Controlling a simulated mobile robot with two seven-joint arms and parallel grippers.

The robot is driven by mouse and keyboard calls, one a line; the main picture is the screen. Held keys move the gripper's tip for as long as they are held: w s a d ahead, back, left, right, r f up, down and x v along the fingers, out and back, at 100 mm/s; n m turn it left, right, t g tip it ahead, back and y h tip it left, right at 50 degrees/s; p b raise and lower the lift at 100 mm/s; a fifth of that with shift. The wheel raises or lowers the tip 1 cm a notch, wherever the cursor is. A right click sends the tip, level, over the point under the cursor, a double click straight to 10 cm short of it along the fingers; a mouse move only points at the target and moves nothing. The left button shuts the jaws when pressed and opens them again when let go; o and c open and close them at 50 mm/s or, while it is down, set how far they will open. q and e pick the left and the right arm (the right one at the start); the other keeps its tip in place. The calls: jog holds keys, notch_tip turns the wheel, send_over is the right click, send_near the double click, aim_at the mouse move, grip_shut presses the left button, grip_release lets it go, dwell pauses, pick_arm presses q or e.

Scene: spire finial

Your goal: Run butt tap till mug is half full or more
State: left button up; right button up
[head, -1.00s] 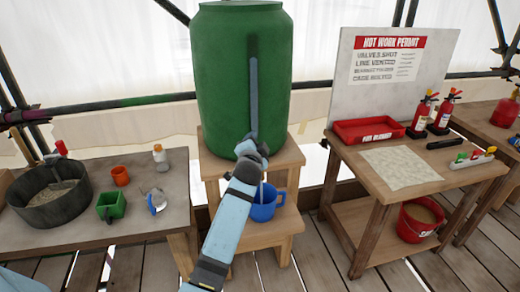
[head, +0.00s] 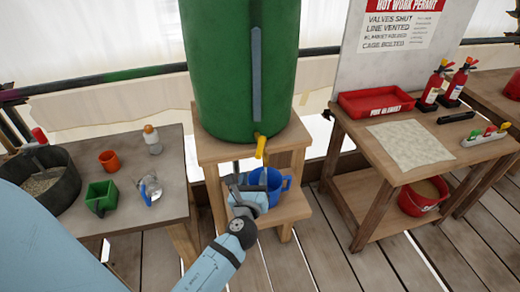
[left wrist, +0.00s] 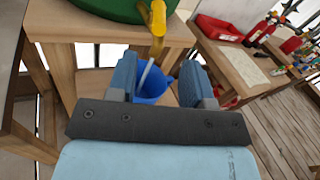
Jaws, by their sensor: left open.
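The green water butt (head: 220,75) stands on a wooden stand (head: 215,150). Its yellow tap (head: 261,146) is at the bottom front; it also shows in the left wrist view (left wrist: 157,20). A thin pale stream runs down from the tap to the blue mug (head: 279,184) on the stand's lower step. In the left wrist view the mug (left wrist: 150,88) shows between my fingers; its water level cannot be made out. My left gripper (head: 250,175) is open and empty, below the tap and in front of the mug. My right gripper is not in view.
The left table holds a dark round pan (head: 60,190), orange cup (head: 109,160), green container (head: 101,197), clear jug (head: 149,188) and bottle (head: 152,140). The right table has a red tray (head: 375,103), paper (head: 410,144) and extinguishers (head: 433,88); a red bucket (head: 418,198) is below.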

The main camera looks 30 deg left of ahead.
aim_at(259, 150)
pick_arm(q)
jog(key=p+x, duration=0.1)
jog(key=x, duration=1)
jog(key=shift+w+a, duration=0.1)
grip_shut()
